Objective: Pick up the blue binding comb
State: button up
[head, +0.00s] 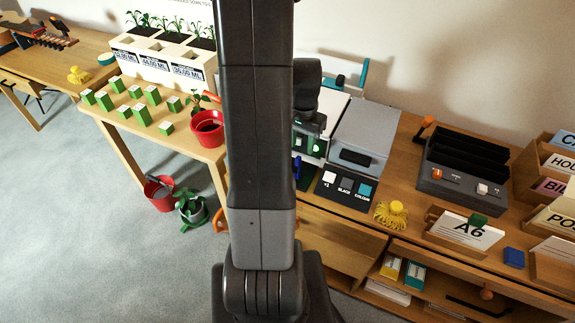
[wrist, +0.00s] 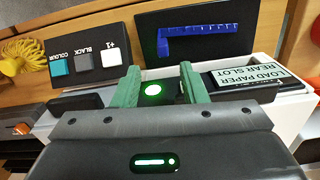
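The blue binding comb (wrist: 200,38) lies on a dark panel (wrist: 235,22) at the top of the wrist view. It has a long toothed strip and a short bent end at its left. In the head view only a small blue part of it (head: 297,167) shows beside my arm, which hides the rest. My gripper (wrist: 160,88) has two green fingers set apart with nothing between them. Its fingertips point toward the comb but are apart from it. In the head view my gripper (head: 307,144) is over the printer area, partly hidden by my arm.
A grey machine (head: 362,135) with a button panel (head: 345,188) stands right of my gripper. A yellow brush-like thing (head: 392,213) and a dark tray (head: 462,165) are further right. A white housing labelled "LOAD PAPER REAR SLOT" (wrist: 300,105) is close by the fingers.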

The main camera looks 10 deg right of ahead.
jog(key=shift+s+a+f, duration=0.1)
jog(key=shift+a+f, duration=0.1)
jog(key=shift+f, duration=1.5)
jog(key=shift+s+a+f, duration=0.1)
jog(key=shift+a+f, duration=0.1)
jog(key=shift+f, duration=1.5)
grip_shut()
